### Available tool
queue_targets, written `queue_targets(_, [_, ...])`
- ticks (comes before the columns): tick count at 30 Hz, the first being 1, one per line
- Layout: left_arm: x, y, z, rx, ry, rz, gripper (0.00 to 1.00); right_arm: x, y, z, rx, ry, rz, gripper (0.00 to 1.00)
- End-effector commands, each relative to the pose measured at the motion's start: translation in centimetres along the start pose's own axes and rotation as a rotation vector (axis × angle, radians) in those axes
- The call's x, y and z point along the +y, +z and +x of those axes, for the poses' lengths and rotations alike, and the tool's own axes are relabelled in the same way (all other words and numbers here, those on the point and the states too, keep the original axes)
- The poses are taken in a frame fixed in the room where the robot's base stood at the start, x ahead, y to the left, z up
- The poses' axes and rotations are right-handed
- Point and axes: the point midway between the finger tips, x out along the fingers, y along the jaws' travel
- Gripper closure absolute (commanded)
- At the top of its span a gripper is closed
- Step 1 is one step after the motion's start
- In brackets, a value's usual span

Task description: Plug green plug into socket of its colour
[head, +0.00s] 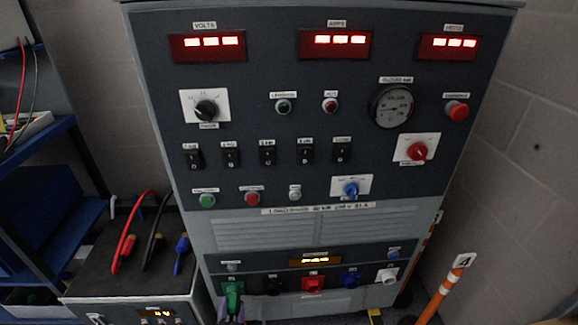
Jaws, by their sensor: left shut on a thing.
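The green plug (233,289) shows at the bottom of the head view, in front of the left end of the socket row on the cabinet's lower panel. My left gripper (231,314) reaches up from the bottom edge and is shut on the green plug. The plug overlaps the leftmost place in the row, so the green socket itself is hidden. I cannot tell whether the plug is seated in it or just in front of it. My right gripper is not in view.
To the right along the row are black (272,285), red (312,284), blue (350,279) and white (387,276) connectors. A dark box (100,283) with red, black and blue leads stands at left. An orange post (442,290) stands at right.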

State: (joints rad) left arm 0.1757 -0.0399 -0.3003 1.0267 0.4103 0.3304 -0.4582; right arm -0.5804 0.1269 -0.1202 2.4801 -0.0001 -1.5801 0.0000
Motion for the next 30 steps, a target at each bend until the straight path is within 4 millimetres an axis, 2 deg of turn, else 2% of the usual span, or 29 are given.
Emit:
queue_targets(11, [-0.4, -0.3, 0.3, 0.006, -0.007, 0.027, 0.95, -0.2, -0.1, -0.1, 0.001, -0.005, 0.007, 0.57])
queue_targets(14, [-0.5, -0.4, 0.3, 0.005, -0.007, 0.095, 0.95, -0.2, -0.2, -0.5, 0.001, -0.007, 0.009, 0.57])
queue_targets(21, [-0.6, -0.5, 0.3, 0.004, -0.008, 0.451, 0.95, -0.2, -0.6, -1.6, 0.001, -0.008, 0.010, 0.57])
queue_targets(30, [-0.5, -0.3, 0.3, 0.004, -0.009, 0.500, 0.95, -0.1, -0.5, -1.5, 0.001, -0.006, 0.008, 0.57])
